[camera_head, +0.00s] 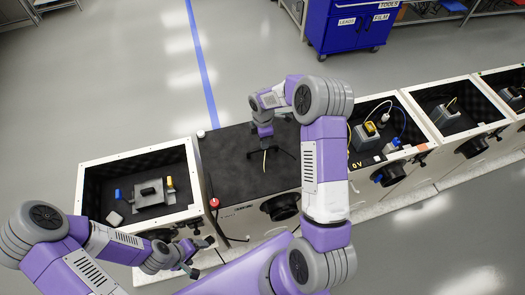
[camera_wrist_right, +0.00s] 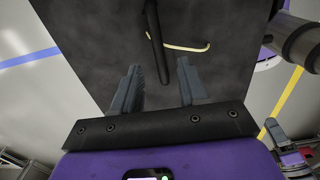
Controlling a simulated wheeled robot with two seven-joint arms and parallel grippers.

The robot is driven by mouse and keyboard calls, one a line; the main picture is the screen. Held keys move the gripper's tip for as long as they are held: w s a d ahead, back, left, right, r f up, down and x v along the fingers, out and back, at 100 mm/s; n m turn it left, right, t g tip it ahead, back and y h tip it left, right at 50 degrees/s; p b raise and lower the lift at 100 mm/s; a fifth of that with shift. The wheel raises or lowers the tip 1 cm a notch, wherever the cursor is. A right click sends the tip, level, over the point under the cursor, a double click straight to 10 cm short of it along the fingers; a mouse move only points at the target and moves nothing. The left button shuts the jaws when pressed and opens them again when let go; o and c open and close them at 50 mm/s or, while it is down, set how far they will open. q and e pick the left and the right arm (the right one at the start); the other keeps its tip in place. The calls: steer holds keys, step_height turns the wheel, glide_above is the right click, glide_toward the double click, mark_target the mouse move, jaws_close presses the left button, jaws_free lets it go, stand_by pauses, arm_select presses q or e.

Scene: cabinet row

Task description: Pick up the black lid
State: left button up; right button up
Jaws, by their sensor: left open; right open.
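The black lid (camera_head: 228,178) lies flat over a white cabinet box in the middle of the row. It fills much of the right wrist view (camera_wrist_right: 80,45). A dark bar-shaped handle (camera_wrist_right: 155,45) stands on it, in line with the gap between my right fingers. My right gripper (camera_head: 269,153) is over the lid, open and empty; its open fingers also show in the wrist view (camera_wrist_right: 160,88). Whether the fingertips reach the handle's sides is unclear. My left gripper (camera_head: 192,262) is open, low in front of the left open box, away from the lid.
An open box (camera_head: 137,158) at the left holds a grey block and small coloured parts. More open boxes (camera_head: 440,88) with cables stand at the right. A thin yellow strip (camera_wrist_right: 192,48) lies by the handle. A red knob (camera_head: 214,203) is at the lid's front left corner.

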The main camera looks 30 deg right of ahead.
step_height(320, 180, down, 6)
steer(key=b, duration=0.3)
steer(key=shift+w+b, duration=0.1)
steer(key=shift+b, duration=0.2)
jaws_close()
stand_by(0.5)
steer(key=shift+r, duration=0.2)
steer(key=shift+w+r+p, duration=0.1)
steer(key=shift+r+p, duration=0.3)
steer(key=shift+p, duration=0.05)
step_height(320, 180, up, 7)
steer(key=p, duration=0.5)
steer(key=shift+r, duration=0.15)
